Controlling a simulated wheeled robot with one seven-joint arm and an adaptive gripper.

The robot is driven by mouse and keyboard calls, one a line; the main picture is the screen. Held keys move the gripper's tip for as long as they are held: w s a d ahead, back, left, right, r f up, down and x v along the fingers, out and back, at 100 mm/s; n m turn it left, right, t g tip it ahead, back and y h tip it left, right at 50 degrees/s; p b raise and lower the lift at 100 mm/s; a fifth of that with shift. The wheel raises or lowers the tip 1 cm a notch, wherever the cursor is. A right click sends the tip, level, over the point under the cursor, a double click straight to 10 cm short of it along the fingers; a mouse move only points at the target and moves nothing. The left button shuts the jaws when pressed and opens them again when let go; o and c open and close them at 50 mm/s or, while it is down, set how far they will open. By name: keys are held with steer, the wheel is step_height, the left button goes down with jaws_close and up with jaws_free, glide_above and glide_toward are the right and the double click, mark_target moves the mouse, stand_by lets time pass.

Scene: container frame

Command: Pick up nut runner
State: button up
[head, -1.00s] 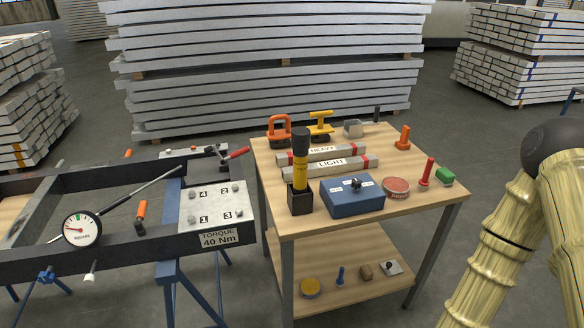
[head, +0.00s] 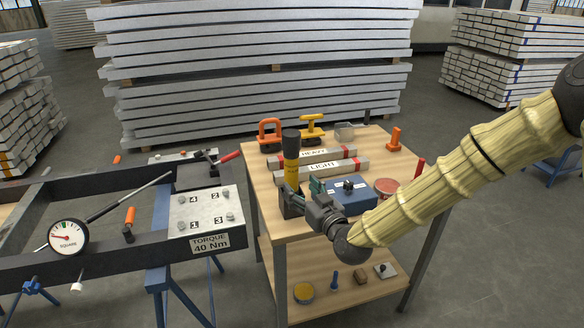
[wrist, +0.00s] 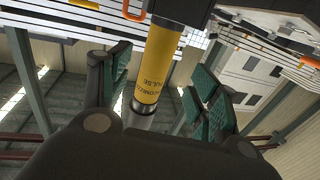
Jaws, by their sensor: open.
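The nut runner (head: 291,172) is a yellow cylinder with a black top, standing upright near the left front of the wooden table. In the wrist view its yellow body (wrist: 162,62) shows in the gap between the finger pads, with a metal collar at its lower end. My gripper (head: 303,194) is open at the tool's lower part, coming in from the right, and also shows in the wrist view (wrist: 160,90). No pad is seen pressed on the tool. The black holder under the nut runner is mostly hidden behind my gripper.
A blue box (head: 352,195) lies close by, partly behind my arm. Bars labelled HEAVY and LIGHT (head: 322,170) lie behind the tool. The steel frame (head: 110,252) is left of the table.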

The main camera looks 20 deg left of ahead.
mark_target(295, 179)
steer(key=shift+p+x, duration=0.7)
steer(key=shift+x, duration=2.85)
steer(key=shift+w+d+r, duration=0.15)
steer(key=shift+w, duration=0.05)
steer(key=c, duration=1.3)
jaws_close()
steer(key=shift+r, duration=0.1)
